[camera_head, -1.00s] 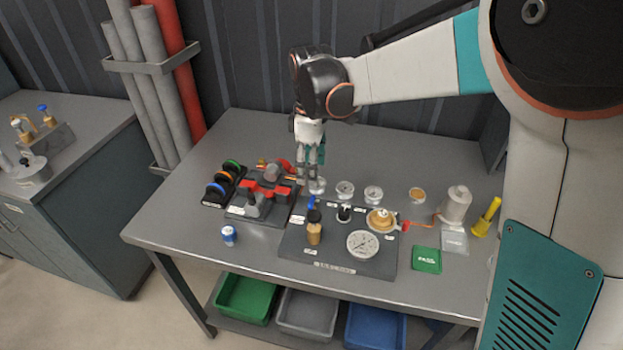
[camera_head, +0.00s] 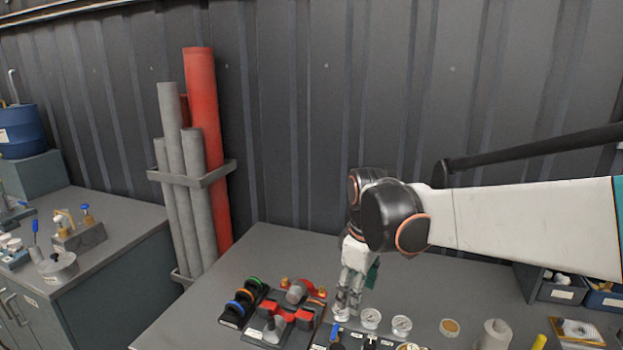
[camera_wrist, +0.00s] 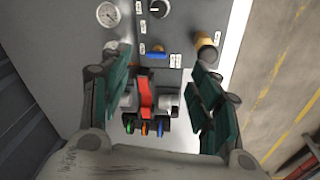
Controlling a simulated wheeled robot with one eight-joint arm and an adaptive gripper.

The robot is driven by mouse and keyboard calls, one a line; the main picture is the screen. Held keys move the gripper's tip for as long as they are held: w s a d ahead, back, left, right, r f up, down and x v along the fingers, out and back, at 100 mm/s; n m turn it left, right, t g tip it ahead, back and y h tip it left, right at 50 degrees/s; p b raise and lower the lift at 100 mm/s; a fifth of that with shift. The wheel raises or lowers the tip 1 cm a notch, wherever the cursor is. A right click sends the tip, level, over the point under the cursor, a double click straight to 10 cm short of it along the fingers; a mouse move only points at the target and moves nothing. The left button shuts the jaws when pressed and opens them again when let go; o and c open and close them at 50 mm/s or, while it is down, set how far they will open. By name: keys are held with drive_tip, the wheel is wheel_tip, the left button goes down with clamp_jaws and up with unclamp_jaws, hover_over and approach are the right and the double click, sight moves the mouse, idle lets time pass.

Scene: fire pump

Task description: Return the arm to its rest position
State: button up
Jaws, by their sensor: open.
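My gripper (camera_head: 348,304) hangs from my arm over the grey workbench (camera_head: 232,282), fingers pointing down. In the wrist view its two green-padded fingers (camera_wrist: 160,88) are spread wide with nothing held between them. A dark fixture with red parts (camera_head: 291,320) stands just left of the gripper in the head view. In the wrist view its red part (camera_wrist: 146,92) shows between the fingers, apparently below them. My arm stretches in from the right, with its dark wrist joint above the bench.
Round gauges (camera_head: 401,326) stand right of the gripper. Rings in several colours (camera_head: 240,304) sit on a rack at the left. Grey pipes (camera_head: 187,160) and a red pipe (camera_head: 204,130) stand against the ribbed wall. The back left of the bench is clear.

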drive_tip(key=s+d+m+t, duration=0.3)
drive_tip(key=s+d+m, duration=0.2)
drive_tip(key=s, duration=0.4)
drive_tip(key=s+d+m+t, duration=0.2)
drive_tip(key=s+d+m, duration=0.3)
drive_tip(key=s, duration=0.4)
drive_tip(key=shift+s+r+m+t, duration=0.3)
drive_tip(key=shift+r+m+t, duration=0.1)
drive_tip(key=shift+m, duration=0.2)
idle(2.3)
